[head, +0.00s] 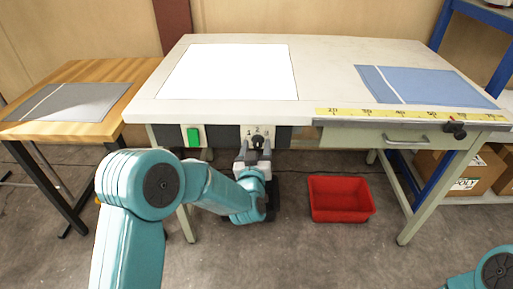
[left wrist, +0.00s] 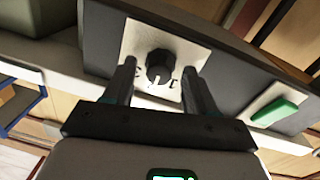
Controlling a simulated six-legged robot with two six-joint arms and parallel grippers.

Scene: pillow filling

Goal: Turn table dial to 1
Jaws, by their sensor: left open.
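The dial (head: 257,141) is a black round knob on a light plate on the front panel of the table, with the numbers 1, 2 and 3 above it in the head view. In the left wrist view, the dial (left wrist: 159,66) shows between the two fingers, and its white mark appears to point between the 3 and the 1, about where the 2 is. My left gripper (head: 254,149) is open just in front of the dial; in the left wrist view its fingers (left wrist: 159,75) lie on either side of the knob. Contact cannot be told. My right gripper is out of view.
A green button (left wrist: 274,111) sits on the same panel, left of the dial in the head view (head: 193,137). A white sheet (head: 230,72) and a blue sheet (head: 425,85) lie on the table.

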